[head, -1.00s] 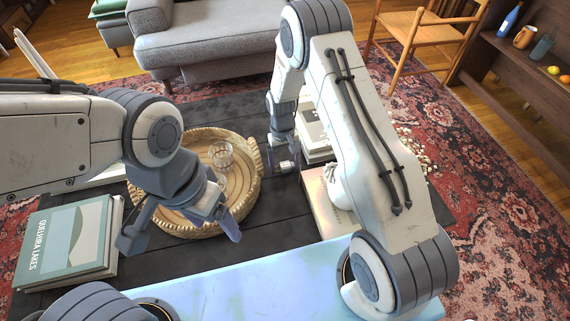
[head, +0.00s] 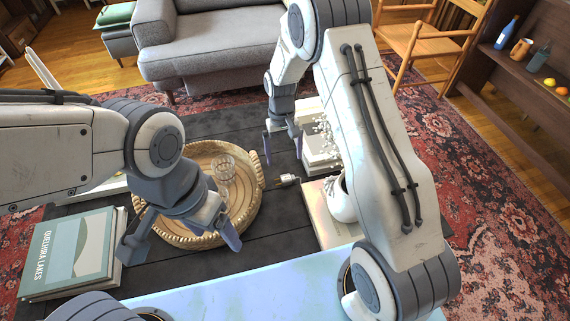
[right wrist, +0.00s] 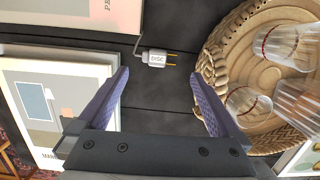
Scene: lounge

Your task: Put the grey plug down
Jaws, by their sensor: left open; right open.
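The grey plug (head: 287,179) lies on the dark table between the round woven tray and a pale book. In the right wrist view the plug (right wrist: 156,58) shows a label, two brass prongs pointing right and a cord at its left. My right gripper (head: 283,149) is open and empty, apart from the plug and beyond it in the head view. In the right wrist view the open fingers (right wrist: 160,76) point towards the plug, with bare table between them. My left gripper (head: 182,243) is open over the near edge of the tray, holding nothing visible.
The woven tray (head: 187,238) carries glasses (right wrist: 281,42). A green book (head: 70,250) lies at the left. A pale book (head: 320,220) with a white vase (head: 341,200) is right of the plug. Dark table (head: 270,225) is bare in front of the plug.

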